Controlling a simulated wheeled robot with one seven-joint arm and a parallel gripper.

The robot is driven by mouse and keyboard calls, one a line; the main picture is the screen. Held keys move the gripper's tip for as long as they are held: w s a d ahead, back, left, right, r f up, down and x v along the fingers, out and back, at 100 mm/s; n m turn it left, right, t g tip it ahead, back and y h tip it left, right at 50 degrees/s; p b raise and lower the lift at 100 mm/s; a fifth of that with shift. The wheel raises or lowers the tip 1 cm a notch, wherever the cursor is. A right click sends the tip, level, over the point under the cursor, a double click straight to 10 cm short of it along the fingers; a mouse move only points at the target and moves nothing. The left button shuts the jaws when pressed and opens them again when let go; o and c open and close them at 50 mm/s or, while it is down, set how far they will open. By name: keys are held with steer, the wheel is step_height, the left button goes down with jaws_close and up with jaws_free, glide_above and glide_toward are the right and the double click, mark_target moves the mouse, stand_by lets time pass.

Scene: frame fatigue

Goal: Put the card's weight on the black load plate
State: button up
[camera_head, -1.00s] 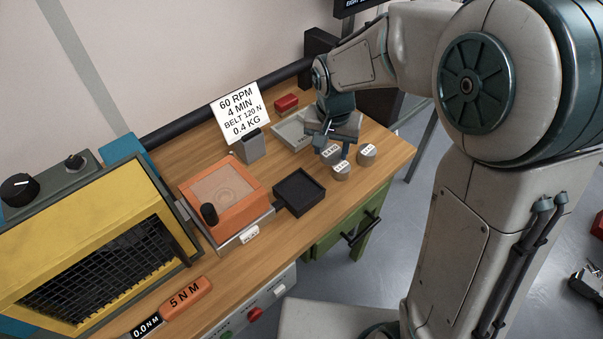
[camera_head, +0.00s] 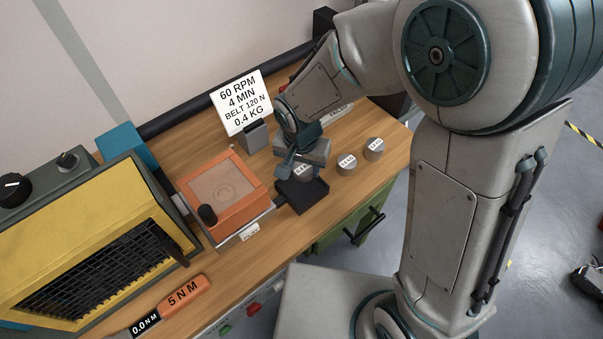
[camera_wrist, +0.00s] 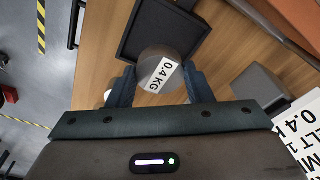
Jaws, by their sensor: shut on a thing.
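The card (camera_head: 240,103) stands at the back of the bench and reads 60 RPM, 4 MIN, BELT 120 N, 0.4 KG. My gripper (camera_head: 300,168) is shut on a grey round weight (camera_wrist: 160,68), whose label reads 0.4 KG in the wrist view. The weight also shows under my gripper in the head view (camera_head: 303,173). The black load plate (camera_head: 306,201) is a square tray with a raised rim; it also shows in the wrist view (camera_wrist: 150,50). The weight overlaps the plate's near side in the wrist view. I cannot tell whether it touches the plate.
Two other grey weights (camera_head: 347,164) and (camera_head: 374,149) stand right of the plate. An orange box (camera_head: 222,195) with a black knob sits left of it. A grey block stands behind (camera_head: 254,136). A yellow guarded machine (camera_head: 95,240) fills the left.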

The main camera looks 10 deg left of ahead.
mark_target(301, 171)
steer(key=shift+s+a+f, duration=0.15)
steer(key=shift+s+f, duration=0.1)
steer(key=shift+f, duration=0.15)
steer(key=shift+f+p, duration=0.35)
steer(key=shift+f, duration=1.4)
steer(key=shift+f+b, duration=0.25)
steer(key=shift+b, duration=0.05)
steer(key=o, duration=1.3)
steer(key=shift+r, duration=0.1)
steer(key=shift+c, duration=0.2)
